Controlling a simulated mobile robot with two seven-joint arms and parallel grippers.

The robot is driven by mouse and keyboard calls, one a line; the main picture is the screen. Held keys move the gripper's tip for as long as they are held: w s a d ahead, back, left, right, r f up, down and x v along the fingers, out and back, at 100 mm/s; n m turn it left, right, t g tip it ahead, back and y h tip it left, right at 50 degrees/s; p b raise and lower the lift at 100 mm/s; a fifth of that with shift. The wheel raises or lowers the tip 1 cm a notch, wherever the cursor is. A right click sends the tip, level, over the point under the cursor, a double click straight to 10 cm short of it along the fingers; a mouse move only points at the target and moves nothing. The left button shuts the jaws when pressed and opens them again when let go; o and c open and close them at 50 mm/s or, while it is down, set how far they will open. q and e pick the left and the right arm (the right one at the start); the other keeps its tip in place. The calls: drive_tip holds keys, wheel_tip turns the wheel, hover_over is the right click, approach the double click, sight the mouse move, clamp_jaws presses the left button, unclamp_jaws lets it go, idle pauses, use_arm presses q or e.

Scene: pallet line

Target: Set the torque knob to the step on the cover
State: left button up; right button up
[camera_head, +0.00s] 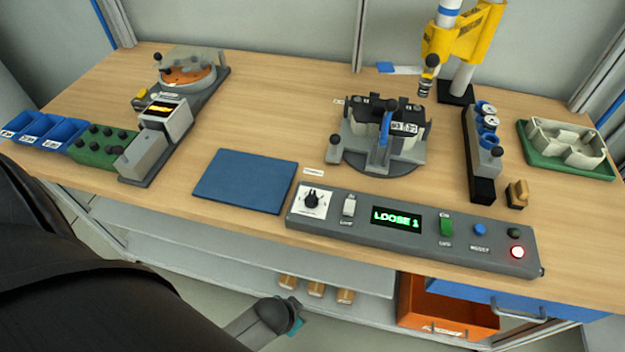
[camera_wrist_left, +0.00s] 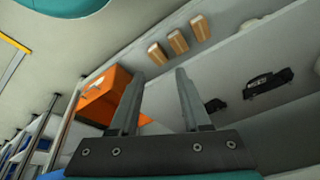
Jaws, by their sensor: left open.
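The torque knob (camera_head: 312,199) is a black knob on a white dial plate at the left end of the grey control panel (camera_head: 375,242). Its dial marks are too small to read. The panel's display (camera_head: 397,217) reads "LOOSE 1" in green. A black unit (camera_head: 372,108) with a small white label (camera_head: 404,128) sits in a grey fixture behind the panel; the label's print cannot be read clearly, and I cannot tell if this is the cover. My left gripper (camera_wrist_left: 158,78) is open and empty, below the bench near the lower shelf. My right gripper is not in view.
The panel also has a white switch (camera_head: 348,207), a green switch (camera_head: 446,226), a blue button (camera_head: 480,229) and a lit red lamp (camera_head: 517,252). A blue mat (camera_head: 245,181) lies left of it.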

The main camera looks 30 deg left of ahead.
use_arm(q)
drive_tip(key=w+r+t+p, duration=0.15)
drive_tip(key=w+r, duration=0.25)
drive_tip(key=r, duration=0.7)
drive_tip(key=w+r+t+p, duration=0.15)
drive_tip(key=w+r, duration=0.25)
drive_tip(key=r, duration=0.8)
drive_tip(key=w+d+r+m+t+h, duration=0.1)
drive_tip(key=w+d+r+m+t, duration=0.2)
drive_tip(key=w+r+t, duration=1)
drive_tip(key=w+d+r+m+h+p, duration=0.15)
drive_tip(key=d+r+m+h, duration=0.25)
drive_tip(key=r, duration=0.5)
drive_tip(key=w+d+r+m+h, duration=0.2)
drive_tip(key=d+r+m+h, duration=0.2)
drive_tip(key=r, duration=0.4)
drive_tip(key=s+d+r+m+g+h, duration=0.3)
drive_tip(key=s+d+m+g+h, duration=0.3)
drive_tip(key=d+m+g+h, duration=0.55)
drive_tip(key=m+g+y, duration=0.8)
drive_tip(key=y, duration=1.2)
approach(312, 193)
wheel_tip(312, 193, down, 9)
drive_tip(key=shift+d+r, duration=0.15)
drive_tip(key=shift+r, duration=0.05)
